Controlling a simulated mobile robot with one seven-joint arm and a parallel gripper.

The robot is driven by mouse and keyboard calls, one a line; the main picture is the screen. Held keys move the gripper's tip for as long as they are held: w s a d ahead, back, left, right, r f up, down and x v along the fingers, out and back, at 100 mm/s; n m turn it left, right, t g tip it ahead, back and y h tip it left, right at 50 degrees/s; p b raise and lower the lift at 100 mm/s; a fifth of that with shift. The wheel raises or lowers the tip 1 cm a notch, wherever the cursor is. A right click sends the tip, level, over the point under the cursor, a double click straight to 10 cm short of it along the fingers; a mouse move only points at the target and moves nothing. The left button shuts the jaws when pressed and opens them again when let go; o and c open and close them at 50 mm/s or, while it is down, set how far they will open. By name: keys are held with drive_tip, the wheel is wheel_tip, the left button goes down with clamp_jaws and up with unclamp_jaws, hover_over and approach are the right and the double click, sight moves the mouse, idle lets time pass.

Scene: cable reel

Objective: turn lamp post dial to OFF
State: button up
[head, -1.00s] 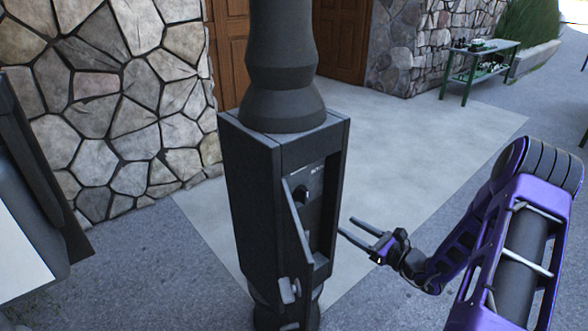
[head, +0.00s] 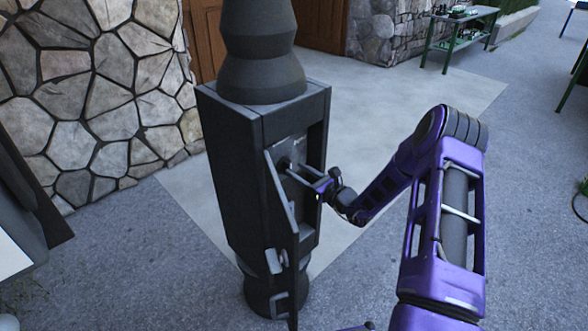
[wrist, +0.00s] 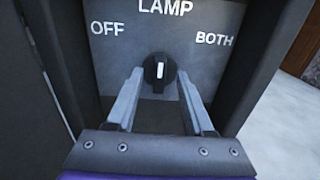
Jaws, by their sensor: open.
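The lamp post (head: 228,170) is dark grey with a box-shaped base, and its hinged door (head: 281,200) stands open. Inside is a panel lettered LAMP, OFF at left and BOTH at right in the wrist view. The round black dial (wrist: 160,71) sits below the lettering, its white mark pointing about straight up, between OFF and BOTH. My gripper (wrist: 160,88) is open, one finger on each side of the dial with visible gaps in the picture. In the head view my gripper (head: 303,176) reaches into the box opening; the fingers partly hide the dial there.
The open door is close to the left of my gripper, and the box walls frame the panel on both sides. A stone wall (head: 90,90) stands behind at left. A green table (head: 458,30) is at the far right back.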

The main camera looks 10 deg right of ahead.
sight(287, 167)
drive_tip(key=shift+x, duration=1.2)
clamp_jaws()
